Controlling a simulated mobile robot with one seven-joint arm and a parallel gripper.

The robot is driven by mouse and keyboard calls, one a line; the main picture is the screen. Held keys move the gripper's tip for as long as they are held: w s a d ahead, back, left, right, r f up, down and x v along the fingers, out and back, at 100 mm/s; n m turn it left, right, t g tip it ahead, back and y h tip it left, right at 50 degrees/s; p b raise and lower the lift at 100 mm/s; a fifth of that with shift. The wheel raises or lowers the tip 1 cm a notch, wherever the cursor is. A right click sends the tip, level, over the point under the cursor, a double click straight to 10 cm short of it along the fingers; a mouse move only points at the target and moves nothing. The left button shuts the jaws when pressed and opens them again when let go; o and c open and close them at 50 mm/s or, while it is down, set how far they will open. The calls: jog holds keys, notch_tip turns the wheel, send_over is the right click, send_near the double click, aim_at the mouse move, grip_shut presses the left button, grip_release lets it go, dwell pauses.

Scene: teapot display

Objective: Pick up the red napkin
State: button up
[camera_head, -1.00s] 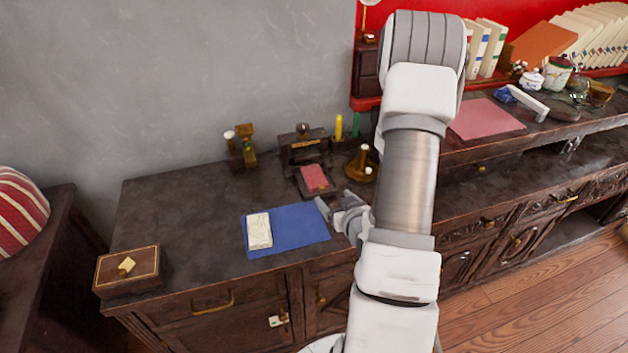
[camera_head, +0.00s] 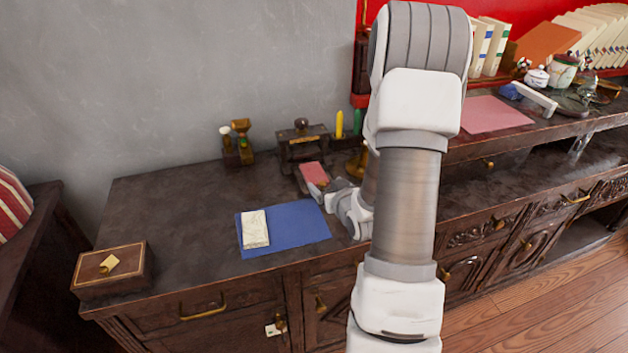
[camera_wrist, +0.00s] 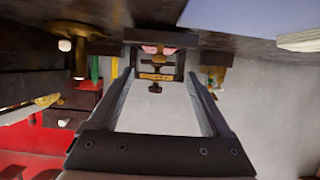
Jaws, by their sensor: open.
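A small folded red napkin (camera_head: 314,173) lies in a dark wooden holder on the dark desk top, beyond the blue mat. My gripper (camera_head: 322,189) is right in front of it in the head view, partly overlapping the holder's near end. In the wrist view, which looks upside down, a thin strip of the red napkin (camera_wrist: 158,49) shows beyond and between the fingertips of my gripper (camera_wrist: 158,75). The fingers are wide apart with nothing between them. Whether they touch the holder I cannot tell.
A blue mat (camera_head: 300,225) with a cream packet (camera_head: 255,229) lies left of my gripper. A dark stand (camera_head: 302,145) is behind the napkin, with a yellow candle (camera_head: 339,124) beside it. A wooden box (camera_head: 112,270) sits front left. A flat pink sheet (camera_head: 492,114) lies right.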

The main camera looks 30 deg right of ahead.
aim_at(314, 173)
jog(key=b+x, duration=0.2)
jog(key=x, duration=0.8)
jog(key=shift+w+d+f, duration=0.1)
jog(key=shift+f, duration=0.1)
jog(key=c, duration=1)
